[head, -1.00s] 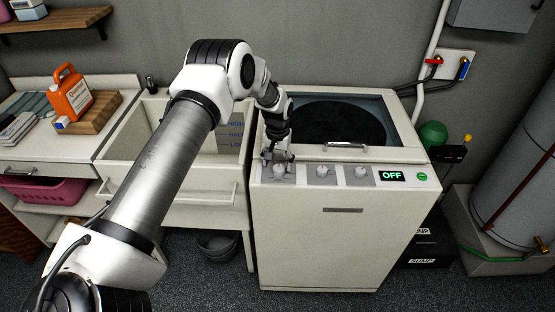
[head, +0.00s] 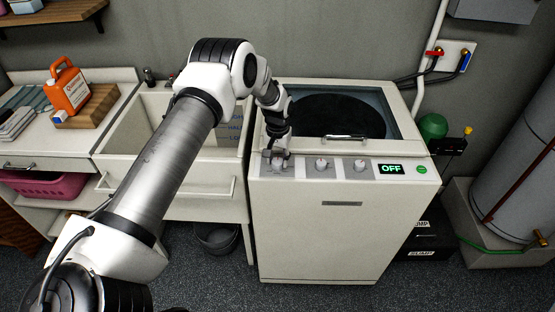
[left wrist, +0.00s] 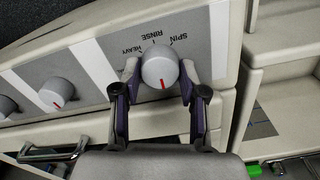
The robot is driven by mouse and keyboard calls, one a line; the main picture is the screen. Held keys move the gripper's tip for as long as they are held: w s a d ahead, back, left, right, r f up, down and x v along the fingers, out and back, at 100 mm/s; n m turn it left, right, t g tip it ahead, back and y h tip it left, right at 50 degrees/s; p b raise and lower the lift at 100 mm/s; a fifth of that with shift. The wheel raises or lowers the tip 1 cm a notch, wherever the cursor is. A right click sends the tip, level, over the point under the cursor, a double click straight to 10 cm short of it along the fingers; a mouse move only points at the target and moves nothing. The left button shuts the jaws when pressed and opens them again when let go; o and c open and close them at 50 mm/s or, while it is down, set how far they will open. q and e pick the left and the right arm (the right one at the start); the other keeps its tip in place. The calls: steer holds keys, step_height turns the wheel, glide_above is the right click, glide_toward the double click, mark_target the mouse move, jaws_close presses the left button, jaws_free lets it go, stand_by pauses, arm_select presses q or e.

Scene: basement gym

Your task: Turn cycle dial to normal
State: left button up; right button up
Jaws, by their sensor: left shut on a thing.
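The washing machine (head: 325,235) has a control strip with three dials. My left gripper (head: 278,160) is at the leftmost dial. In the left wrist view that grey dial (left wrist: 160,68) sits between the two fingers of my left gripper (left wrist: 159,85), which are shut on its sides. The labels SPIN, RINSE and one that seems to read HEAVY are along its upper side, upside down. The dial's red mark points down in this view, away from those labels. Any label on the lower side is hidden. My right gripper is not in view.
The middle dial (head: 321,164) and right dial (head: 360,166) stand beside the display (head: 391,169), which reads OFF. A sink (head: 185,190) is left of the machine. An orange jug (head: 69,88) stands on a wooden board. A tank (head: 520,180) is at right.

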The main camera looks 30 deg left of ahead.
arm_select(q)
steer(key=m+b, duration=0.3)
steer(key=shift+f, duration=0.3)
steer(key=m+b, duration=0.2)
steer(key=m, duration=0.3)
steer(key=shift+d+b, duration=0.1)
steer(key=shift+b, duration=0.3)
steer(key=m+b, duration=0.1)
steer(key=m, duration=0.3)
steer(key=shift+s+b, duration=0.15)
steer(key=shift+b, duration=0.2)
steer(key=m+b, duration=0.1)
steer(key=m, duration=0.4)
steer(key=shift+d, duration=0.1)
steer(key=o, duration=1.1)
steer(key=shift+c, duration=0.2)
steer(key=shift+o, duration=0.4)
steer(key=shift+m, duration=0.3)
steer(key=shift+r, duration=0.1)
steer(key=shift+r, duration=0.1)
